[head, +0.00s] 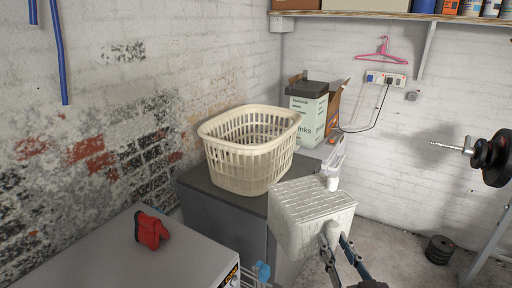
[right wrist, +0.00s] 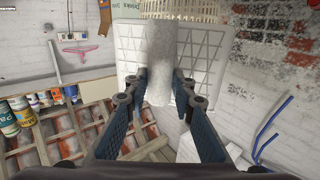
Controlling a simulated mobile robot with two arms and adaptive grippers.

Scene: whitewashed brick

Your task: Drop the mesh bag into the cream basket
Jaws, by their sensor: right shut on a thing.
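The mesh bag (head: 306,206) is a white, boxy bag with a lattice pattern. My right gripper (head: 332,238) is shut on it at its near side and holds it up, in front and to the right of the cream basket. In the right wrist view, a rounded pale part of the bag (right wrist: 160,70) lies between the fingertips (right wrist: 160,85), with its lattice side behind. The cream basket (head: 232,168) stands upright on a dark grey cabinet top, with slatted sides and an open top. The basket's slats also show at the top of the wrist view (right wrist: 190,8). My left gripper is not in view.
The grey cabinet (head: 230,228) carries the basket. A white-and-dark box (head: 307,112) stands behind it. A red object (head: 151,230) lies on a white appliance (head: 110,262) at the left. A weight rack and barbell (head: 490,155) are at the right.

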